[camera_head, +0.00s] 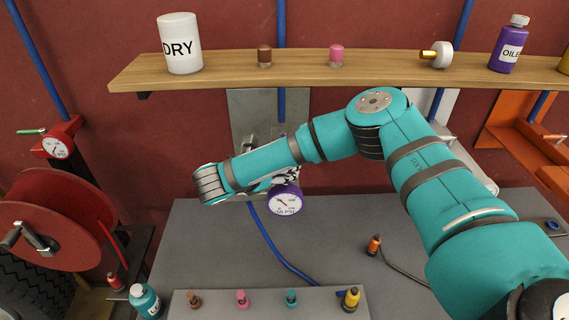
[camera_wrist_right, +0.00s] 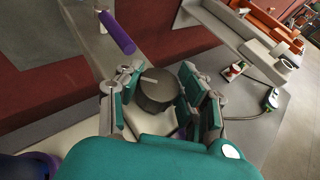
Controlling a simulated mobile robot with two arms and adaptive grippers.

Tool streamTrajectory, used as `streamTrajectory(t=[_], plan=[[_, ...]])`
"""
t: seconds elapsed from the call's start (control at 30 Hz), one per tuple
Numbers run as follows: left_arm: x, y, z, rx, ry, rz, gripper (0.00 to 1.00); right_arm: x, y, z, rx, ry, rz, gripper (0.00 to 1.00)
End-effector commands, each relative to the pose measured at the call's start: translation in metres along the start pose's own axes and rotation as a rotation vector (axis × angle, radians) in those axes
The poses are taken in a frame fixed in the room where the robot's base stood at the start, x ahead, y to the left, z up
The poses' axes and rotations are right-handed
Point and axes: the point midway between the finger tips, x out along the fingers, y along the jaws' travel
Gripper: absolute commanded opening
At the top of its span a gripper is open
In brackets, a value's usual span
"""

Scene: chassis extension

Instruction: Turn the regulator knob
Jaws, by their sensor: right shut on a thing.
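The dark round regulator knob (camera_wrist_right: 157,92), with a pale line on its face, sits between the fingers of my right gripper (camera_wrist_right: 158,82) in the right wrist view. The fingers are closed on its two sides. In the head view my right gripper (camera_head: 286,180) is mostly hidden behind my own wrist, and the knob cannot be seen there. A purple-rimmed pressure gauge (camera_head: 285,202) with a white dial shows just below the gripper. My left gripper is in neither view.
A wooden shelf (camera_head: 225,65) above my arm holds a white DRY canister (camera_head: 180,43), small bottles and a purple oil bottle (camera_head: 509,44). A red hose reel (camera_head: 60,228) stands at left. A blue hose (camera_head: 275,240) crosses the grey worktop (camera_head: 205,235). A purple handle (camera_wrist_right: 117,33) shows in the wrist view.

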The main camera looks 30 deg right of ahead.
Motion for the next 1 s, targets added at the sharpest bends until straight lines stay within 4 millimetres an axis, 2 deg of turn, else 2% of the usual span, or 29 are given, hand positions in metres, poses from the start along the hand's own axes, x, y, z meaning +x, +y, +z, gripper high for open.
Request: streamTrajectory(t=[0.6, 0.63, 0.8, 1.0], plan=[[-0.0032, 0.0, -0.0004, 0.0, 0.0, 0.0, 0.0, -0.0006, -0.0007, -0.0033, 0.011, 0.008, -0.035, 0.05], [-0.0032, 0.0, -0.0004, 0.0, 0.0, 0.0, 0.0, -0.0006, -0.0007, -0.0033, 0.011, 0.008, -0.035, 0.41], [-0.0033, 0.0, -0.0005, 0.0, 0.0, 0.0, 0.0, -0.0005, -0.0007, -0.0022, 0.012, 0.006, -0.035, 0.62], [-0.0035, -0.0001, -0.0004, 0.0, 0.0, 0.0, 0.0, -0.0004, -0.0005, -0.0008, 0.014, 0.004, -0.036, 0.62]])
